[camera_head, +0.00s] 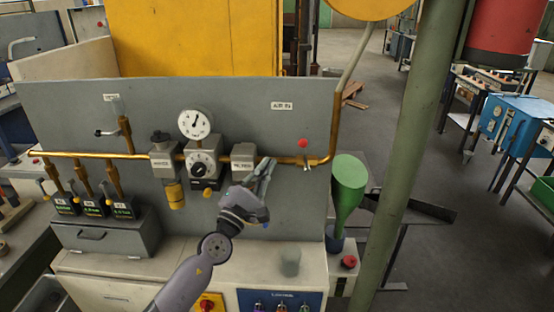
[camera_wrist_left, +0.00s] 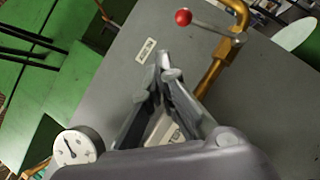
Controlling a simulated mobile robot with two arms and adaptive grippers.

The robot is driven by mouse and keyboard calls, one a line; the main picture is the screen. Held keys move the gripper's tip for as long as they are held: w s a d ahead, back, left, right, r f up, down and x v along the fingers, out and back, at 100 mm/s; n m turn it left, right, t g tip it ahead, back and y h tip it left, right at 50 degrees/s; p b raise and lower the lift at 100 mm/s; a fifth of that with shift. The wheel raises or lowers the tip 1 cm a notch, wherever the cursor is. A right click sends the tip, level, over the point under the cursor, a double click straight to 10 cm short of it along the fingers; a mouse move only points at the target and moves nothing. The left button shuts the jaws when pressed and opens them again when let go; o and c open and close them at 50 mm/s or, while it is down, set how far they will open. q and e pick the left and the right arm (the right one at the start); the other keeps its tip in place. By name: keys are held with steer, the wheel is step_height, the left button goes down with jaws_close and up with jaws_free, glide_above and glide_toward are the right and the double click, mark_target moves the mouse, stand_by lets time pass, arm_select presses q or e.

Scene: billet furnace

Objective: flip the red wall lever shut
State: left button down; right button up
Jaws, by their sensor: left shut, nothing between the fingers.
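The red wall lever (camera_head: 303,144) has a red ball knob and sits on the brass pipe at the right end of the grey panel, below the "AIR IN" label. In the left wrist view its red knob (camera_wrist_left: 183,17) is at the top, with a thin rod running right to the brass pipe. My left gripper (camera_head: 267,166) is shut and empty, in front of the panel, left of and slightly below the lever, apart from it. Its closed fingertips (camera_wrist_left: 164,62) point up in the left wrist view, below the knob. My right gripper is not in view.
The grey panel (camera_head: 60,110) carries a round gauge (camera_head: 195,124), regulator blocks and brass pipe (camera_head: 65,155) left of my gripper. A green post (camera_head: 412,130) rises farther right. A bench with a blue switch plate (camera_head: 280,301) lies below.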

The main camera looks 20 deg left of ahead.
arm_select(q)
steer(key=s, duration=0.2)
steer(key=s+a, duration=0.1)
steer(key=shift+s+f, duration=0.15)
steer(key=shift+s, duration=0.25)
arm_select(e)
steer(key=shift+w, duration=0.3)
arm_select(q)
steer(key=shift+s, duration=0.1)
